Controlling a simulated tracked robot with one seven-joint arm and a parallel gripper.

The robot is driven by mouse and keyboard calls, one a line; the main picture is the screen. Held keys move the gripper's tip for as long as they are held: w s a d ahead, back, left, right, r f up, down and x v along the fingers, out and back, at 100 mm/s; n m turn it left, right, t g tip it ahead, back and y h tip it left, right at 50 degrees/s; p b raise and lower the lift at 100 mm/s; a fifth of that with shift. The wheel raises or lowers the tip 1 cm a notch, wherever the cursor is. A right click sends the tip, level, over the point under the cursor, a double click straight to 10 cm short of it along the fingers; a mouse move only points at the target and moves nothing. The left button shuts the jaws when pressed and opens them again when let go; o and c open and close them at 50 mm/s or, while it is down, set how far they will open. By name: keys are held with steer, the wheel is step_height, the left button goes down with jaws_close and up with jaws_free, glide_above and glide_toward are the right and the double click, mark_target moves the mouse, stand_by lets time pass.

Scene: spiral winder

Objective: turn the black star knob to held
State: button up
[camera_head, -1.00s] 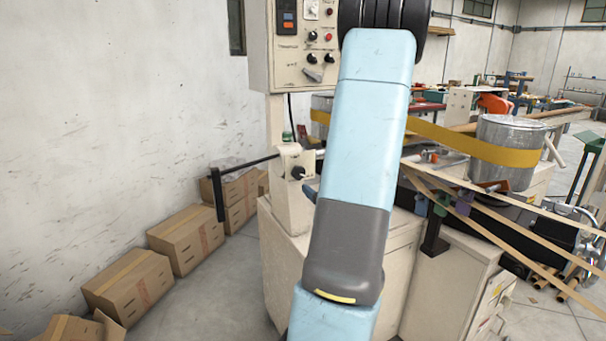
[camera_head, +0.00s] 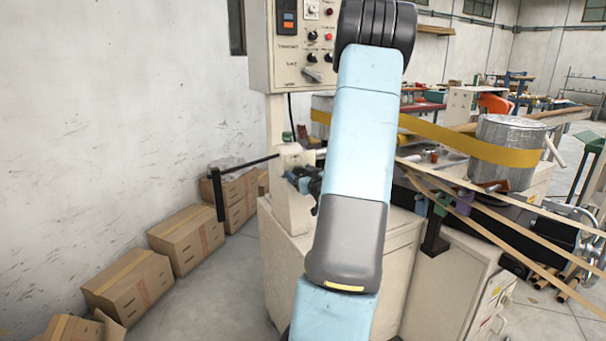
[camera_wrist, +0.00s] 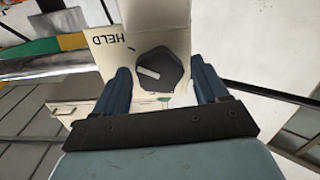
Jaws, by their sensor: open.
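The black star knob (camera_wrist: 170,64) sits on a cream machine face in the wrist view. A white pointer mark on it points left and slightly up in the picture. The HELD label (camera_wrist: 109,41) is printed above and left of the knob. My gripper (camera_wrist: 160,68) is open, with one blue finger on each side of the knob. Small gaps show between the fingers and the knob, and I cannot tell whether they touch it. In the head view my gripper (camera_head: 303,180) is at the cream post (camera_head: 292,215) and hides the knob.
A black crank handle (camera_head: 221,190) sticks out left of the post. A control box (camera_head: 292,45) stands above it. A foil-wrapped roll (camera_head: 508,150) with a yellow band and tan strips is at right. Cardboard boxes (camera_head: 130,288) line the wall; floor before them is clear.

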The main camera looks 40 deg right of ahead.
steer(key=c, duration=1.1)
steer(key=shift+o, duration=0.2)
steer(key=shift+n, duration=0.6)
steer(key=o, duration=1.1)
steer(key=shift+c, duration=0.2)
